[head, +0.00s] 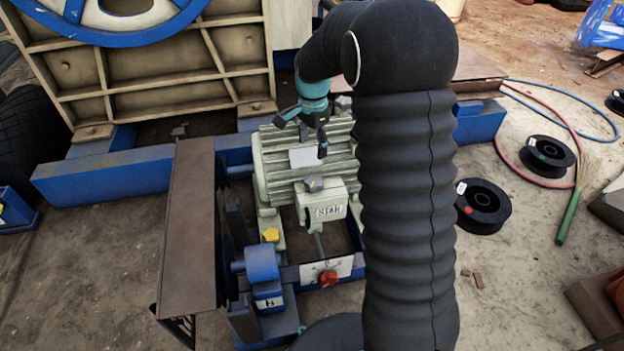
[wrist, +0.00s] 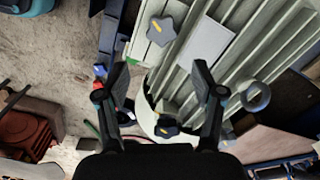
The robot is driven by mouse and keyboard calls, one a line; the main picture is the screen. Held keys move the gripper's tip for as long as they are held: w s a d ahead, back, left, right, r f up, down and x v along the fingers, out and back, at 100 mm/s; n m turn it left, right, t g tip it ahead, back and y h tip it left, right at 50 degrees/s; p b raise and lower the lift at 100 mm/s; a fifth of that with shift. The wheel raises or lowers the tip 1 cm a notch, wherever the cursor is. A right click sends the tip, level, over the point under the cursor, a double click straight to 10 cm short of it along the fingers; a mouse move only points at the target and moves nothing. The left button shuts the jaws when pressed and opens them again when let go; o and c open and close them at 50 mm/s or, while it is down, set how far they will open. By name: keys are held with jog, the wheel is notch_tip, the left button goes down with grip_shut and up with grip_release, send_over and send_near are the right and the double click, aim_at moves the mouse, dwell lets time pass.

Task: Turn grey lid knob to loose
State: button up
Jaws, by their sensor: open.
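The grey lid knob (head: 314,184) sits on top of the pale box (head: 328,206) on the near side of the ribbed motor (head: 268,164). In the wrist view a grey lobed knob (wrist: 163,30) with a yellow mark shows at the top, beside a pale plate (wrist: 207,42). My gripper (head: 302,136) is open and empty above the motor, beyond the knob in the head view. In the wrist view my gripper (wrist: 160,68) has its fingers spread apart, with the grey knob beyond the tips, not between them.
A darker knob (wrist: 166,125) with a yellow mark shows between my finger bases in the wrist view. A ring bolt (wrist: 255,95) stands at the right. A yellow knob (head: 271,234) and a red knob (head: 328,279) are near the motor. A brown guard (head: 187,225) stands left.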

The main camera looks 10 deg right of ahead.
aim_at(312, 182)
jog(key=f, duration=0.9)
jog(key=f+b, duration=0.1)
jog(key=f, duration=0.4)
jog(key=shift+w+f, duration=0.25)
jog(key=shift+c, duration=0.3)
jog(key=c, duration=0.8)
